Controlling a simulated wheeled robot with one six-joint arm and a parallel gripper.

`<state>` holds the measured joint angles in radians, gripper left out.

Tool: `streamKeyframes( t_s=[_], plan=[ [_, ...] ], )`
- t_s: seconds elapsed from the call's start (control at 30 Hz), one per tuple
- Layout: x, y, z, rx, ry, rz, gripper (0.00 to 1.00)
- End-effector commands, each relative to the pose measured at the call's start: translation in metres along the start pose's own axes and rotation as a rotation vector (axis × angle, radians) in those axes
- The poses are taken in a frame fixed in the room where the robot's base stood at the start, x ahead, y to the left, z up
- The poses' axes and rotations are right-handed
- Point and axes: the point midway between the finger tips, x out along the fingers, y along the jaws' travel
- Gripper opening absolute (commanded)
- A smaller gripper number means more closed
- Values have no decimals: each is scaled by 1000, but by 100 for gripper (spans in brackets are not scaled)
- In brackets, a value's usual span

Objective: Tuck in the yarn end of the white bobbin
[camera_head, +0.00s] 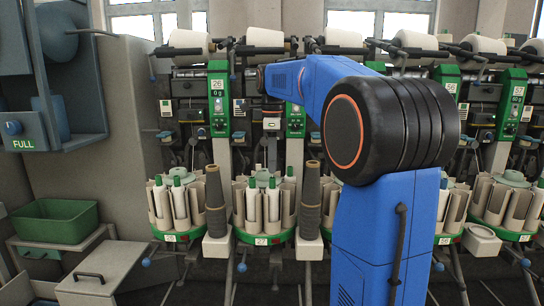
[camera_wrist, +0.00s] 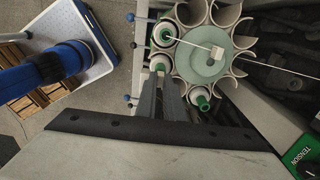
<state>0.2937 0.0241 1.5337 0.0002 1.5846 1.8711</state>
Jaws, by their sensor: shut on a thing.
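My gripper (camera_wrist: 160,78) is shut on a white bobbin (camera_wrist: 159,62) with a green tip, at the lower left edge of the round magazine in the wrist view. Its fingers hide part of that bobbin. A thin white yarn (camera_wrist: 272,66) crosses over the magazine's pale green centre disc (camera_wrist: 200,62); it runs from near another green-tipped bobbin (camera_wrist: 163,35) past a small white block (camera_wrist: 217,52). In the head view, my wrist is above the magazine numbered 27 (camera_head: 261,241); the fingers are not clear there.
A third bobbin (camera_wrist: 201,101) sits to the right of my fingers. Dark cones (camera_head: 310,203) stand on both sides of magazine 27. More winding units line both sides. A green bin (camera_head: 54,221) is at the left. A pale panel (camera_wrist: 130,160) lies close below my gripper.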

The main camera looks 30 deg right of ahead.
Motion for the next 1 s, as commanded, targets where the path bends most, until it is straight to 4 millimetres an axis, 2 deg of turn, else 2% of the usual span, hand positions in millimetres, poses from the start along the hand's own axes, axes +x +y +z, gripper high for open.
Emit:
streamKeyframes(
  t_s=[1.0],
  plan=[
    [8, 0, 0, 0, 0, -1, 0]
  ],
)
